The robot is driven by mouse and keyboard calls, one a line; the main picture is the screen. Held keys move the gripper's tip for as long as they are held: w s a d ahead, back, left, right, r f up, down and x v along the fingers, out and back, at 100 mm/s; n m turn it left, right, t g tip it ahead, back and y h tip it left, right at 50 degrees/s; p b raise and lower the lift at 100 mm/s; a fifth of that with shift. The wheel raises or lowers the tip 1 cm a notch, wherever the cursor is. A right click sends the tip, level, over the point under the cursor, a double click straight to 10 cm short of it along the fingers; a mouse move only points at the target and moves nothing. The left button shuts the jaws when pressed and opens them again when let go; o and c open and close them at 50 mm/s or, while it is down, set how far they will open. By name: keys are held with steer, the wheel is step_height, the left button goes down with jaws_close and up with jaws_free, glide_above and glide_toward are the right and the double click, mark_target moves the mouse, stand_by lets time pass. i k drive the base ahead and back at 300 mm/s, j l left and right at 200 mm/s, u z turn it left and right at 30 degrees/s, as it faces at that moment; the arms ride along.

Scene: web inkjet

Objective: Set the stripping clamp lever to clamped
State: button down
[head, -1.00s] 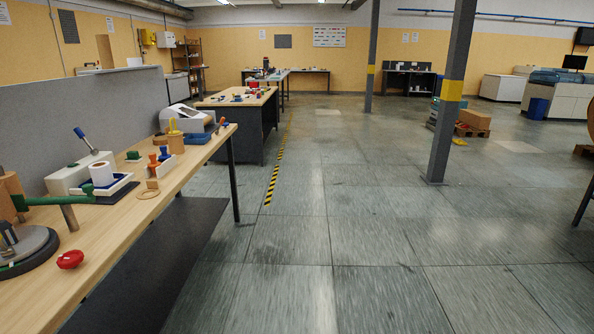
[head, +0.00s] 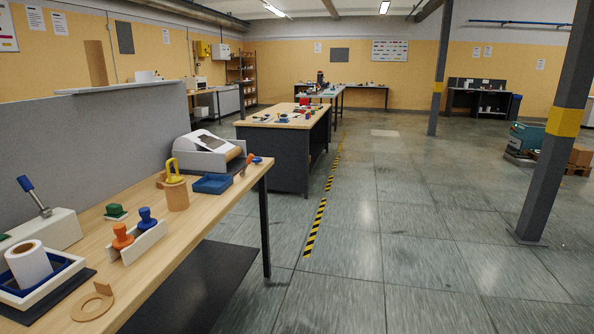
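A lever with a blue grip (head: 26,184) stands tilted up to the left on a white block (head: 45,231) at the left edge of the near bench. I cannot tell whether this is the stripping clamp lever, and no label on it can be read. The block's left end is cut off by the picture edge. My gripper is not in view.
The near bench (head: 190,232) holds a white roll in a tray (head: 28,264), an orange stamp and a blue stamp (head: 147,218), a wooden cup (head: 177,194) and a white machine (head: 208,152). Open floor (head: 400,250) lies right, with a pillar (head: 555,140) beyond.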

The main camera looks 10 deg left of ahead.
mark_target(251, 157)
steer(key=i, duration=1.9)
steer(key=i+u, duration=0.2)
steer(key=i, duration=0.25)
steer(key=i+l+u, duration=0.15)
steer(key=i, duration=0.3)
steer(key=i+l+u, duration=0.2)
steer(key=i, duration=0.2)
steer(key=i+l+u, duration=0.2)
steer(key=i, duration=0.25)
